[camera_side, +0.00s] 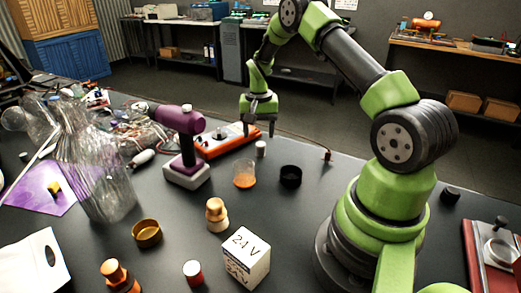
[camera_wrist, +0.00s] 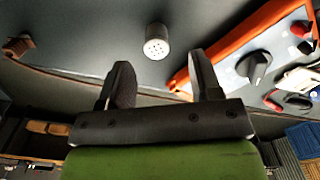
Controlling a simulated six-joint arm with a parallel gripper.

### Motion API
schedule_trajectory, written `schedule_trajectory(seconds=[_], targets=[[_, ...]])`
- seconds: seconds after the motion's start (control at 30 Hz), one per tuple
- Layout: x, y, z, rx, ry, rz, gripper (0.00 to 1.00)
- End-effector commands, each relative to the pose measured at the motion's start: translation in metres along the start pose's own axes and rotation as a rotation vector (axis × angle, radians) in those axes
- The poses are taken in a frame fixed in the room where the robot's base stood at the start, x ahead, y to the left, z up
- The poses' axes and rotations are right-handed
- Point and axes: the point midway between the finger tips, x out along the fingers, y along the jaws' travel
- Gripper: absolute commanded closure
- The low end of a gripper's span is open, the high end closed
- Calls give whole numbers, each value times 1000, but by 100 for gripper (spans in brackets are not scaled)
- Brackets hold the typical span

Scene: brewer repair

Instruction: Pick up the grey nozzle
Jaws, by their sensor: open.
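The grey nozzle (camera_wrist: 156,42) is a small pale cylinder with a pattern of holes in its end. In the wrist view it lies just past the fingertips, roughly centred between them. In the side view the nozzle (camera_side: 261,148) stands upright on the dark table, in front of the orange-framed panel. My gripper (camera_side: 259,128) is open and empty, pointing down, above and behind the nozzle and not touching it. Both fingers also show in the wrist view (camera_wrist: 160,64), with a clear gap between them.
The orange panel (camera_side: 217,145) with knobs is close beside the gripper. A glass with orange liquid (camera_side: 244,178), a black cup (camera_side: 291,176) and a purple device (camera_side: 183,140) stand nearby.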

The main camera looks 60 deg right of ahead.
Motion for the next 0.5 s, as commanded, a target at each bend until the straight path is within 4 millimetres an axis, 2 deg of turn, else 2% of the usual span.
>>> schedule_trajectory(seconds=[0.1,0.23,0.5], targets=[[20,5,-1,2,-4,2,42],[37,5,-2,0,-3,0,42],[42,4,-2,-2,0,-2,42]])
